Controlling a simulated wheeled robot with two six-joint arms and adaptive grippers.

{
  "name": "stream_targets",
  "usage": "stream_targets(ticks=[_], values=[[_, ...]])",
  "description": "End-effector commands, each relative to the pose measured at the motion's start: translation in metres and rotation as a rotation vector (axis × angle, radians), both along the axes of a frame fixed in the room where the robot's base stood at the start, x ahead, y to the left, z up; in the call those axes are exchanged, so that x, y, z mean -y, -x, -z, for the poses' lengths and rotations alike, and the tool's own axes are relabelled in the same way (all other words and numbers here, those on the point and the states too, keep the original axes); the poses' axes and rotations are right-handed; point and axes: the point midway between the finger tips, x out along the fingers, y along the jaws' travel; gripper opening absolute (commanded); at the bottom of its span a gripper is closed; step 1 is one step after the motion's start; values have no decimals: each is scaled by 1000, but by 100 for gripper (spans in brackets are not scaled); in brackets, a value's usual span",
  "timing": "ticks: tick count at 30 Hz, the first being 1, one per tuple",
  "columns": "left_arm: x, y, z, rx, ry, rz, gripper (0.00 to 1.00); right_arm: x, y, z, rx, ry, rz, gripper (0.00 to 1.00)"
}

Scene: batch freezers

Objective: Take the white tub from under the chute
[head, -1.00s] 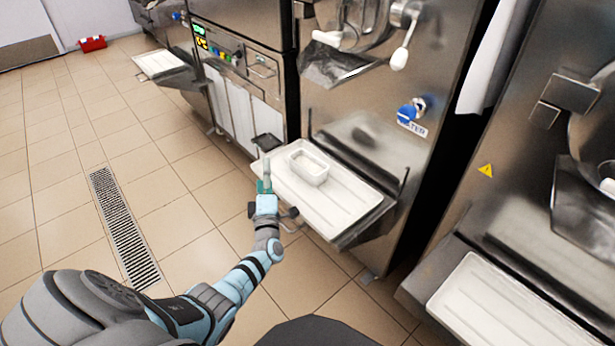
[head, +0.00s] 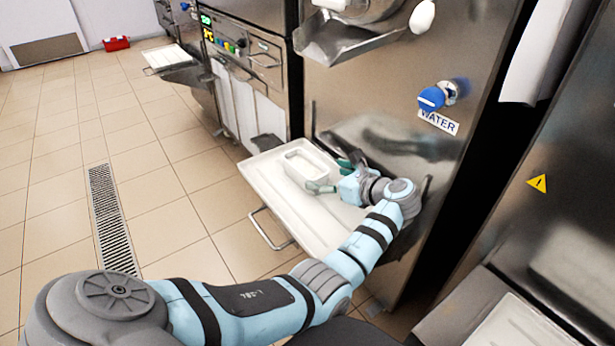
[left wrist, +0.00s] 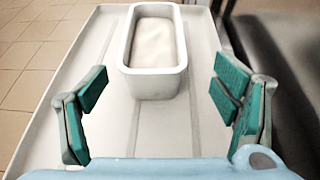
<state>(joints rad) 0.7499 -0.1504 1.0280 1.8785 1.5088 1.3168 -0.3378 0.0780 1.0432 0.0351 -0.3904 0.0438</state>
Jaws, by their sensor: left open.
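The white tub (head: 308,165) stands upright on a white tray (head: 275,203) below the metal chute (head: 345,38). In the left wrist view the tub (left wrist: 156,84) is rectangular and holds something pale and smooth. My left gripper (head: 335,174) is over the tray, just right of the tub in the head view. Its green fingers are spread wide and empty. In the left wrist view the gripper (left wrist: 160,112) has one finger on each side of the tub's near end, with clear gaps and no contact. My right gripper is not in view.
The tray's shelf juts from a steel freezer with a blue water knob (head: 432,98) above it. A second freezer (head: 545,225) stands to the right. The tiled floor at left is open, with a drain grate (head: 112,220).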

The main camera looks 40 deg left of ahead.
Motion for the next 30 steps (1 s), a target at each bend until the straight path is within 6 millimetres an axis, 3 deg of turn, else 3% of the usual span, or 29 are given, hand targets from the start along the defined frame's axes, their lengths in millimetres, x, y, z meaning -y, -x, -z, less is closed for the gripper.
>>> stream_targets(ticks=[12, 20, 30], values=[[-64, -8, 23, -2, -3, 2, 82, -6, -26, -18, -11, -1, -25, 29], [-69, -10, 23, -1, -2, 4, 82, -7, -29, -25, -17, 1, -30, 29], [-69, -10, 23, -2, -3, 4, 27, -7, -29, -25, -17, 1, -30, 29]])
